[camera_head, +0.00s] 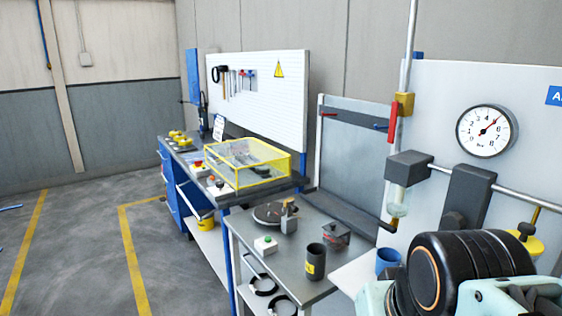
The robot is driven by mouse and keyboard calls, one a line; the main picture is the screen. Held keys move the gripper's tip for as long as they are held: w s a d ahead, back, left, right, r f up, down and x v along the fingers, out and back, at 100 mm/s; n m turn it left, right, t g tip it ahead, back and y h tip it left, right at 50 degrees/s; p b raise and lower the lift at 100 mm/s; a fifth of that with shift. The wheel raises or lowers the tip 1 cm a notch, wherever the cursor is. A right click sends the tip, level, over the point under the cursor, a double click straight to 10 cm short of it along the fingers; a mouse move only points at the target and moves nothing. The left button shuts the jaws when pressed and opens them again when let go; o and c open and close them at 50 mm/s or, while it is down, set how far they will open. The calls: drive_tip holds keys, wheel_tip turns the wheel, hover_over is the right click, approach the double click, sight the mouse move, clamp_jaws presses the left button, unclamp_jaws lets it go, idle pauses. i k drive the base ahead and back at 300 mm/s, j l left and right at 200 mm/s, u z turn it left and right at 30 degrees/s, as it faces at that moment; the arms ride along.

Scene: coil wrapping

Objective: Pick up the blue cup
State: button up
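The blue cup (388,262) is right of the picture's middle, near the bottom. It appears to stand upright on a pale ledge (356,275) below the white panel. My arm's black and pale teal links fill the lower right corner and lie close to the cup's right side in the picture. The cup's lower part is partly hidden. I cannot make out my gripper's fingers.
A gauge (485,130) and pipes are above. Floor at left is clear.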

sight(389, 254)
drive_tip(key=l+z, duration=0.2)
drive_tip(key=z, duration=0.2)
drive_tip(key=i+j, duration=0.3)
drive_tip(key=j, duration=0.2)
drive_tip(key=i+j, duration=0.35)
drive_tip(key=j, duration=0.15)
drive_tip(key=i+j+z, duration=0.15)
drive_tip(key=j, duration=0.2)
drive_tip(key=i+j+z, duration=0.1)
drive_tip(key=j, duration=0.25)
drive_tip(key=i, duration=0.05)
